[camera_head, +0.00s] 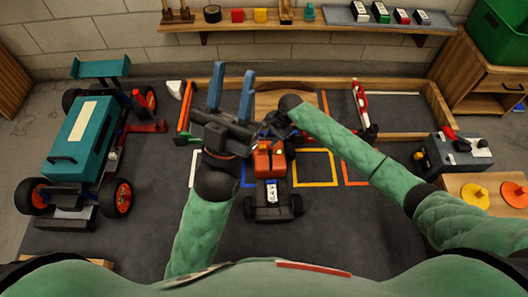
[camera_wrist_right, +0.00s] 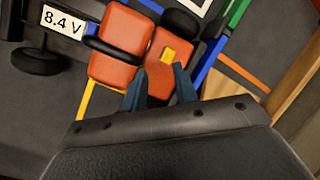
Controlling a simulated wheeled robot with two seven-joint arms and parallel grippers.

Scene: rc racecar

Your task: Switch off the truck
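The small truck (camera_head: 270,163) with an orange body and black wheels stands on the dark mat in the middle of the head view. In the right wrist view its orange body (camera_wrist_right: 115,45) shows close up, with a small yellow switch-like block (camera_wrist_right: 168,55) on top and a white "8.4 V" label (camera_wrist_right: 63,20). My right gripper (camera_wrist_right: 159,72) is over the truck's orange body, its two blue fingertips apart near the yellow block. I cannot tell whether they touch it. My left gripper (camera_head: 233,72) is raised left of the truck, its blue fingers apart and empty.
A large teal car (camera_head: 85,140) stands at left. Behind the truck is a wooden-framed area with coloured outlines. A grey box (camera_head: 455,155) and a stand with yellow and orange discs (camera_head: 478,195) are at right. A shelf (camera_head: 230,25) with small items runs along the wall.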

